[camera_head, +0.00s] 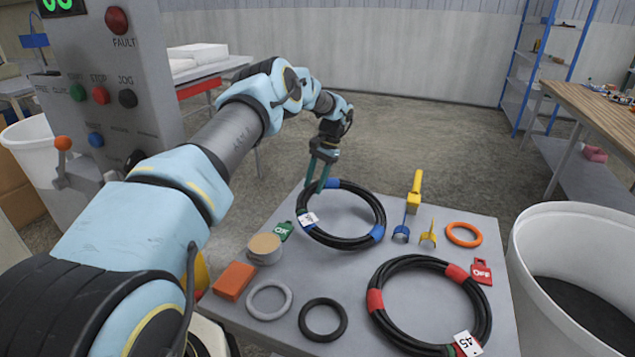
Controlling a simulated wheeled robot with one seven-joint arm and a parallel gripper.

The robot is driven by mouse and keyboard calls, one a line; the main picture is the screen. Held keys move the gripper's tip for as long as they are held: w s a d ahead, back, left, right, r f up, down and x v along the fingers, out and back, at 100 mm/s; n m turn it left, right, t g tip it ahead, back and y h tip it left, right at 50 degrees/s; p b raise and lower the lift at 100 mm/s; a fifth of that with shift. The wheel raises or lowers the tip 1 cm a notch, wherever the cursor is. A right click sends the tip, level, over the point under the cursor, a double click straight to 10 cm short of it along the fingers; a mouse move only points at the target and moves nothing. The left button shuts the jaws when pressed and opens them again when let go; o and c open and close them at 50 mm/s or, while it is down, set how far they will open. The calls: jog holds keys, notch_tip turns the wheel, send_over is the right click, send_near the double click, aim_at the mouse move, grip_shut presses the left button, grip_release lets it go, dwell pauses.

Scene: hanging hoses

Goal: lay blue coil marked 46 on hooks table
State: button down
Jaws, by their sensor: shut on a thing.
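A black coil with blue bands (383,214) is at the back left of the grey table. It carries a white tag (308,219) whose number is too small to read surely. My gripper (317,186) reaches down from above and is shut on the coil's far-left rim, near a blue band. The coil looks on or just above the tabletop (400,338); I cannot tell which. A second black coil with red bands and a tag reading 45 (383,272) lies at the front right of the same table.
Around the coils lie a green OK tag (283,231), tape roll (264,247), orange block (234,279), grey ring (269,299), black ring (322,319), yellow-handled tool (414,191), orange ring (464,234) and red OFF tag (482,271). A white bin (525,250) stands right. A control panel (110,75) stands left.

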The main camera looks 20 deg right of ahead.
jog(key=f+b, duration=0.1)
jog(key=f+g+b, duration=0.1)
jog(key=w+f+b, duration=0.1)
jog(key=shift+a+f+g+h, duration=0.25)
jog(key=shift+f+g+h, duration=0.05)
jog(key=shift+f, duration=0.05)
jog(key=b, duration=0.2)
jog(key=f+b, duration=0.1)
jog(key=b, duration=0.1)
jog(key=shift+w+a+f+m+g, duration=0.15)
jog(key=shift+w+f+m+g, duration=0.15)
jog(key=shift+g, duration=0.1)
jog(key=shift+h, duration=0.3)
jog(key=shift+c, duration=1.7)
grip_release()
